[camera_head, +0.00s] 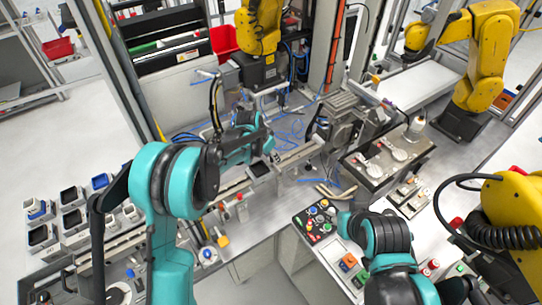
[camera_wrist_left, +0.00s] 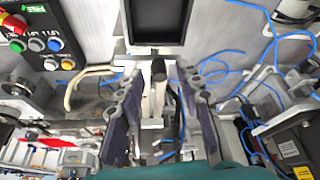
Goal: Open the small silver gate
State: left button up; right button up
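My left gripper (camera_wrist_left: 163,115) is open, with its two dark fingers apart in the left wrist view. A slim silver post with a dark rounded end (camera_wrist_left: 159,72) shows in the gap between the fingers. I cannot tell whether it belongs to the small silver gate, or whether a finger touches it. In the head view, the left arm's teal wrist (camera_head: 240,146) reaches over the middle of the workbench and its fingers are too small to make out. I cannot pick out the gate for certain in the head view. My right arm (camera_head: 388,236) is at lower right, its fingers not visible.
A square black tray (camera_wrist_left: 158,22) lies just beyond the fingers. A control panel with coloured buttons (camera_head: 317,219) stands at the bench's front. Blue cables (camera_wrist_left: 225,62) run across the bench. Yellow robot arms (camera_head: 494,55) stand around, one close at right.

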pick_arm(q)
jog(key=shift+f, duration=0.1)
grip_shut()
